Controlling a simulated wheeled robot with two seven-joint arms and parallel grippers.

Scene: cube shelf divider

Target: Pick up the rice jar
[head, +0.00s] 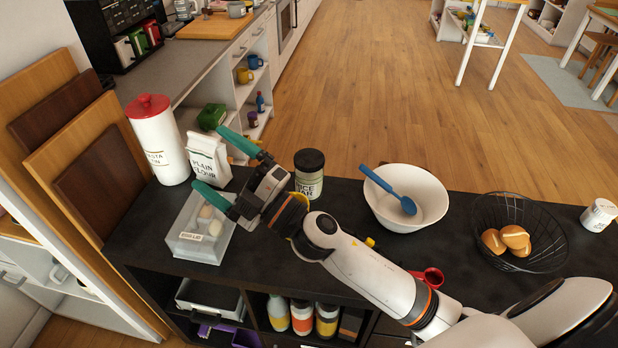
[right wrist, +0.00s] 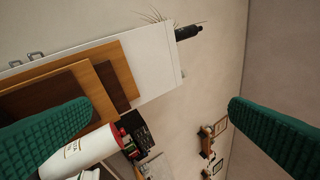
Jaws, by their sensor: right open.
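The rice jar (head: 309,172) stands upright on the dark counter, with a dark lid and a light label reading partly "RICE JAR". My right gripper (head: 224,165) is just left of it in the head view, with its green fingers spread apart and nothing between them. The gripper and wrist cover the jar's lower left part. The fingers point left, away from the jar, toward the flour bag and the egg box. In the right wrist view the two green fingers (right wrist: 158,128) are wide apart, and the rice jar does not show. My left gripper is not in view.
A plain flour bag (head: 207,158), a clear egg box (head: 196,246) and a white pasta jar (head: 158,140) with a red lid stand close to the gripper. A white bowl (head: 405,205) with a blue spoon stands right of the rice jar. A wire basket (head: 520,231) holds bread rolls.

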